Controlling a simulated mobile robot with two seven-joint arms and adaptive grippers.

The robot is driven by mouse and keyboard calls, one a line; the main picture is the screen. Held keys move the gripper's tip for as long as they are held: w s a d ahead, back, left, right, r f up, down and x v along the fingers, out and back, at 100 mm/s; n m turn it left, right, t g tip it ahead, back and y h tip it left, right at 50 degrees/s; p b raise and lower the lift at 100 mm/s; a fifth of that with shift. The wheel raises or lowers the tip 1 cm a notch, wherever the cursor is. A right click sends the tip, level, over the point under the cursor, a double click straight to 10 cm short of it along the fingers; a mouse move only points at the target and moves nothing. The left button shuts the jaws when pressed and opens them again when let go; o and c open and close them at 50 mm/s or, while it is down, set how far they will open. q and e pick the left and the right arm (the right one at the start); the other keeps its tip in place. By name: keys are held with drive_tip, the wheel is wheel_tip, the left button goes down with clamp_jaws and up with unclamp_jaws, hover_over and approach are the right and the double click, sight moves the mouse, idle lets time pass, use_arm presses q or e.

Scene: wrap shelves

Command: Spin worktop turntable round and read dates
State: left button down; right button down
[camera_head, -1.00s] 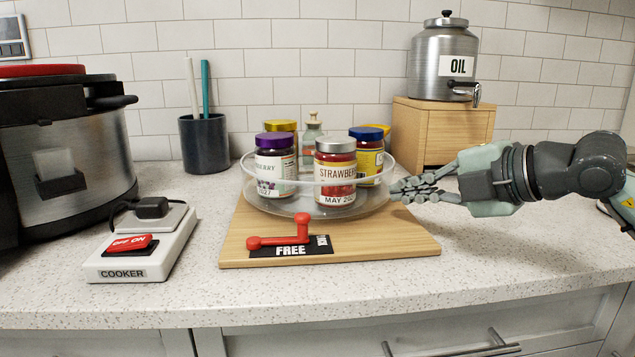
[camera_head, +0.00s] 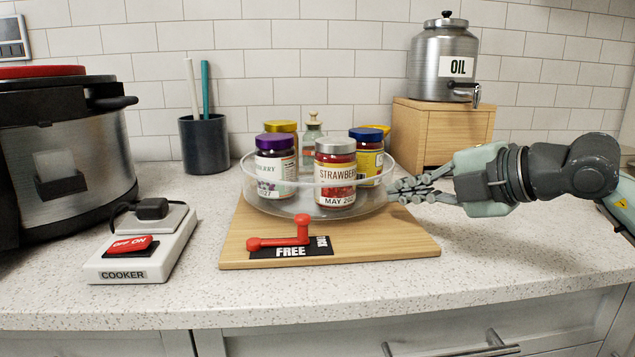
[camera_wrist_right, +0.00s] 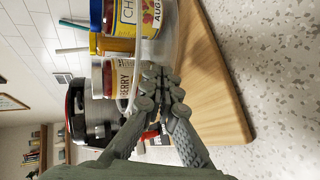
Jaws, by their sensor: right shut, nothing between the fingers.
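A clear round turntable (camera_head: 304,207) with a raised rim sits on a wooden board (camera_head: 400,245). It carries several jars: a purple-lidded jar (camera_head: 276,168), a silver-lidded strawberry jar (camera_head: 335,172) whose label reads "MAY" and a partly unreadable year, a blue-lidded jar (camera_head: 368,160) and a yellow-lidded one (camera_head: 282,127) behind. In the right wrist view a label (camera_wrist_right: 150,12) shows "CH" and "AUG", cut off. A red lever (camera_head: 280,241) lies by the word "FREE". My right gripper (camera_head: 396,189) is shut and empty, its fingertips at the turntable's right rim. My left gripper is not in view.
A white cooker switch box (camera_head: 142,255) and a large cooker (camera_head: 80,160) stand at left, with a dark utensil cup (camera_head: 204,145) behind. An oil dispenser (camera_head: 444,60) stands on a wooden box (camera_head: 440,130) at back right. The front right counter is clear.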

drive_tip(key=shift+w+a+r+p, duration=0.1)
drive_tip(key=shift+w+a+p, duration=0.35)
drive_tip(key=shift+w+a, duration=0.25)
drive_tip(key=shift+s, duration=0.1)
drive_tip(key=shift+s+a, duration=0.45)
drive_tip(key=shift+a, duration=0.1)
drive_tip(key=shift+s+a, duration=0.15)
drive_tip(key=shift+s+d+f+b, duration=0.25)
drive_tip(key=shift+s+b, duration=0.1)
drive_tip(key=shift+b, duration=0.3)
drive_tip(key=shift+s+d+r+b, duration=0.1)
drive_tip(key=shift+s+d+b, duration=0.25)
drive_tip(key=shift+s, duration=0.2)
drive_tip(key=shift+s+d+b, duration=0.25)
drive_tip(key=shift+s+b, duration=0.05)
drive_tip(key=shift+s, duration=0.2)
drive_tip(key=shift+s+d+r, duration=0.15)
